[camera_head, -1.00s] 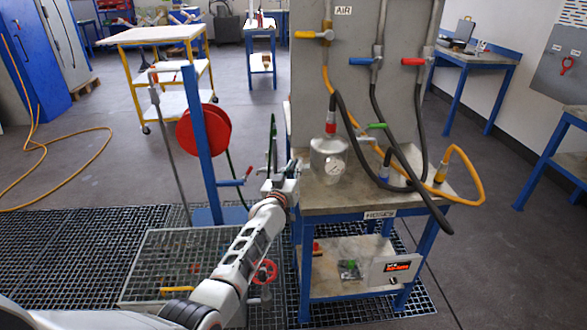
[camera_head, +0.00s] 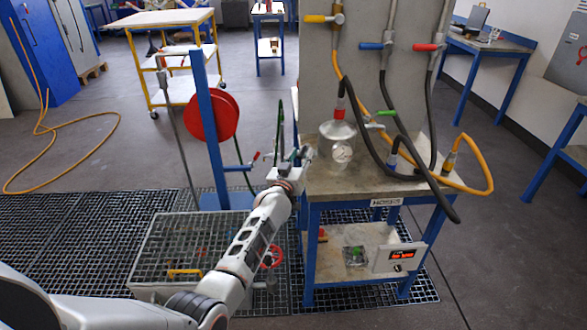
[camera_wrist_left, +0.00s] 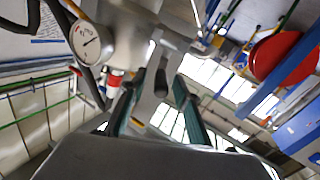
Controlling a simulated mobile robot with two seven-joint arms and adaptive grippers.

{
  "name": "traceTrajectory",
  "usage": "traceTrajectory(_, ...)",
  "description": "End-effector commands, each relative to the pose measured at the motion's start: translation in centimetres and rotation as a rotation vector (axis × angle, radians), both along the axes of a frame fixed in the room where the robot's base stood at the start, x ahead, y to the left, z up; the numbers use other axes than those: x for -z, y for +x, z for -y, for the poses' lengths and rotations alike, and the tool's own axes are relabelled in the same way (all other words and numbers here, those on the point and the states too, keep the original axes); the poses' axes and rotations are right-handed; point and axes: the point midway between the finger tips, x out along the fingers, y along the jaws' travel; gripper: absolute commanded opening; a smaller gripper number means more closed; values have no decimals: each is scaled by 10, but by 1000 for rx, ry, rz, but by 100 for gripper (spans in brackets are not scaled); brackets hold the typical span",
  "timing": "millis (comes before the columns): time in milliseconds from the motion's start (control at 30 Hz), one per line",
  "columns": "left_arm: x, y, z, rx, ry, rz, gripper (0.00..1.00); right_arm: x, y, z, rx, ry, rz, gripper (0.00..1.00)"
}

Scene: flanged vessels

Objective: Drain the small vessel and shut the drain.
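The small vessel (camera_head: 338,150) is a metal-looking, clear-sided pot with a round dial gauge (camera_head: 342,153), standing upright at the left end of the bench top. A hose with a red fitting (camera_head: 339,113) joins its top. In the left wrist view the gauge (camera_wrist_left: 87,42) shows at the upper left. My left gripper (camera_head: 302,156) is beside the vessel's left side, at the bench edge. In the wrist view its two fingers (camera_wrist_left: 156,100) are apart, with a dark lever-like handle (camera_wrist_left: 160,82) between them; contact cannot be told. The drain's state cannot be made out. My right gripper is not in view.
Yellow, blue and red valves (camera_head: 371,46) sit on the panel behind, with hoses looping over the bench (camera_head: 385,186). A blue post with a red reel (camera_head: 212,117) stands left of my gripper.

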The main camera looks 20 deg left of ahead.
Motion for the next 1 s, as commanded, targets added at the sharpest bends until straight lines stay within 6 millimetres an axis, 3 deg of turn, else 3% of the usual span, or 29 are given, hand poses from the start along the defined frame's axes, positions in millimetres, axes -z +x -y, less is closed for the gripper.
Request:
traceTrajectory(600,0,-91,0,-1,-1,0,31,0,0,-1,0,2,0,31)
traceTrajectory(1000,-1,-106,0,0,0,0,31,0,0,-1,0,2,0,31)
